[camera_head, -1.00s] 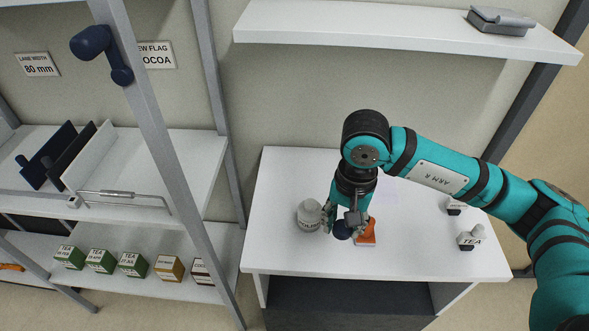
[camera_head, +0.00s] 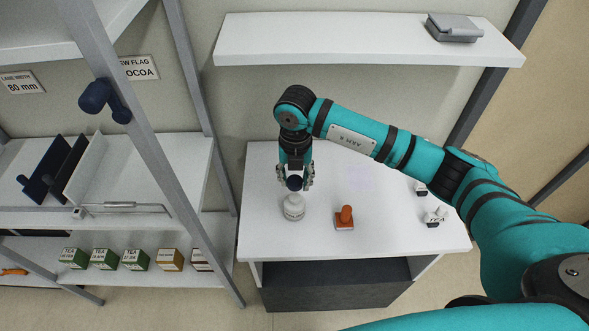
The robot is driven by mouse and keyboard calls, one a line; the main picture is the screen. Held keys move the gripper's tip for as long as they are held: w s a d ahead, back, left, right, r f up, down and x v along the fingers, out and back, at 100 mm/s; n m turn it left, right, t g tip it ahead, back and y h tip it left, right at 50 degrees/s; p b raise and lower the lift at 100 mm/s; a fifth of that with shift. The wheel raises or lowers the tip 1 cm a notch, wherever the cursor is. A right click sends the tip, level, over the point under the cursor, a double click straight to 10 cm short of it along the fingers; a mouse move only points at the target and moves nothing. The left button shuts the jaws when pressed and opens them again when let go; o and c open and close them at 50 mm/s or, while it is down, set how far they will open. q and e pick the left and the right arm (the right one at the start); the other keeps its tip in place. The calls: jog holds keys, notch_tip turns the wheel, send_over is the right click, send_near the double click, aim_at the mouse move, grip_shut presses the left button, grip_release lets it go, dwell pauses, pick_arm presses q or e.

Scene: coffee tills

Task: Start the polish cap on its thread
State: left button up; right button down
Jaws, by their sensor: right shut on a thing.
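The polish jar (camera_head: 293,209) is a small whitish, labelled jar standing upright on the white table (camera_head: 370,240), left of the middle. My right gripper (camera_head: 294,181) points down at the jar's top and is shut on a round dark blue cap (camera_head: 294,184). The cap shows just above and behind the jar's mouth in the picture. I cannot tell whether it touches the jar. The gripper's fingers hide part of the cap. My left gripper is not in view.
An orange stamp (camera_head: 344,218) stands right of the jar. A white shelf (camera_head: 330,40) with a grey box (camera_head: 455,28) hangs above. A rack post (camera_head: 160,150) rises on the left.

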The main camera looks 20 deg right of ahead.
jog(key=shift+w+m, duration=0.1)
jog(key=shift+m, duration=0.4)
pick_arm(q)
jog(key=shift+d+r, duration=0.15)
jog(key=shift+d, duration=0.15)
pick_arm(e)
jog(key=shift+f+n+b, duration=0.15)
jog(key=shift+n+b, duration=0.25)
jog(key=shift+b, duration=0.1)
notch_tip(320, 180, down, 2)
jog(key=shift+f+n+b, duration=0.1)
jog(key=shift+n+b, duration=0.3)
jog(key=shift+b, duration=0.8)
jog(key=shift+f+b, duration=0.85)
jog(key=shift+f, duration=0.2)
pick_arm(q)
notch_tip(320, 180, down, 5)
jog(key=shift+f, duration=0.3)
